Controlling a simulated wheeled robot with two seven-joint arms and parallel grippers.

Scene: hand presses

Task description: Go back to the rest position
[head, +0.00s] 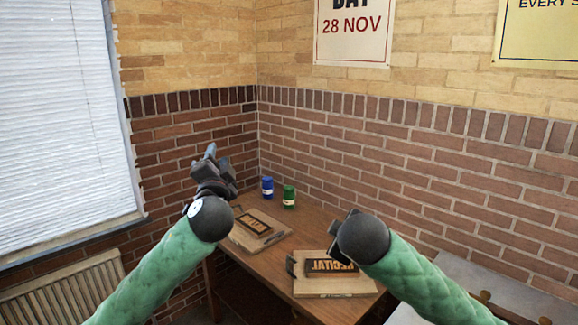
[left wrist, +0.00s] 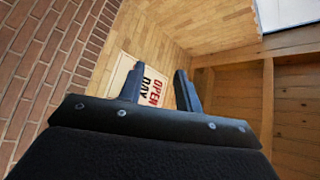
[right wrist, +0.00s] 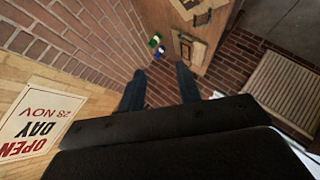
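My left gripper (head: 211,160) is raised at the left of the head view, above and left of the table, pointing up. In the left wrist view its two fingers (left wrist: 159,88) stand apart with nothing between them. My right gripper is mostly hidden behind my own dark wrist in the head view. In the right wrist view its fingers (right wrist: 159,85) stand apart and hold nothing. Two hand presses lie on the table (head: 316,229): one with a dark plate (head: 257,221) at the left, one with a plate reading "RECITAL" (head: 330,266) at the right.
A blue jar (head: 267,187) and a green jar (head: 289,196) stand at the table's back, near the brick wall (head: 370,165). A radiator (head: 65,293) and a window blind (head: 60,120) are at the left. A grey surface (head: 500,290) is at the right.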

